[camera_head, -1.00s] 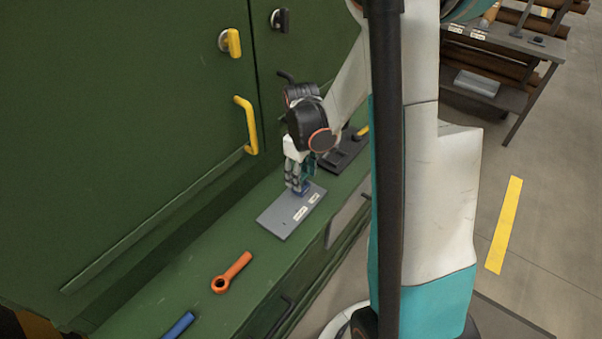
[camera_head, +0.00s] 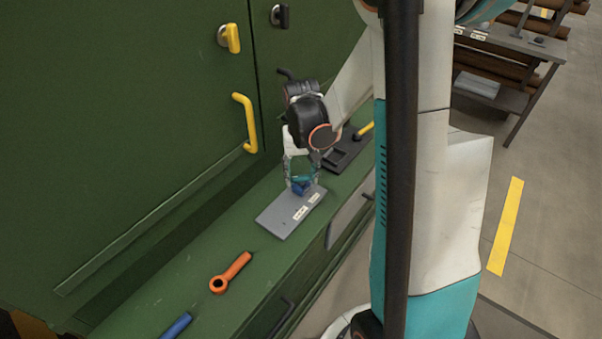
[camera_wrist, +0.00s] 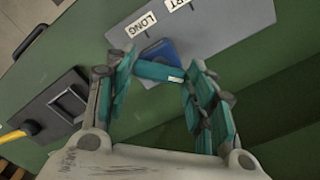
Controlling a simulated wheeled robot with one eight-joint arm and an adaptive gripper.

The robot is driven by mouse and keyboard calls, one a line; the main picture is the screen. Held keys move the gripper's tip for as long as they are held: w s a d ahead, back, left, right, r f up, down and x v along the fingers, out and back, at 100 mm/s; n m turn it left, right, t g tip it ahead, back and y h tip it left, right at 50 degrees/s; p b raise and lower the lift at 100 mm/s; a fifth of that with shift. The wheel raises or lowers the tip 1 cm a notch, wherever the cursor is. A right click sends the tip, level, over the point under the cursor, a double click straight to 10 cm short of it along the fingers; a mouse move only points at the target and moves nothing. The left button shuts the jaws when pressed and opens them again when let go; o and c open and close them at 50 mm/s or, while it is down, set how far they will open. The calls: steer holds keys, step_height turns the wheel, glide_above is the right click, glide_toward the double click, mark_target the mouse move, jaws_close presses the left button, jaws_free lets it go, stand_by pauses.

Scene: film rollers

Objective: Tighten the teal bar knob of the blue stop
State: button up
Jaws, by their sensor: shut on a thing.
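The blue stop (camera_wrist: 158,51) sits on a grey plate (camera_wrist: 225,40) marked with white labels, one reading LONG and one cut off, ending in RT. The teal bar knob (camera_wrist: 157,71) lies across the top of the stop. My gripper (camera_wrist: 156,78) is shut on the bar knob, with one teal-padded finger at each end of it. In the head view the gripper (camera_head: 302,178) points down over the stop (camera_head: 301,188) on the plate (camera_head: 272,219). The knob is hard to make out there.
A dark tray (camera_head: 345,152) with a yellow-handled tool lies behind the plate. An orange ring wrench (camera_head: 230,273) and a blue tool (camera_head: 177,326) lie nearer on the green ledge. The green cabinet wall with a yellow handle (camera_head: 246,123) rises at left.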

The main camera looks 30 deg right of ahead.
mark_target(301, 176)
steer(key=m, duration=0.4)
steer(key=shift+m+b, duration=0.35)
steer(key=shift+m, duration=1.85)
steer(key=o, duration=1.1)
steer(key=shift+c, duration=0.2)
step_height(301, 176, up, 12)
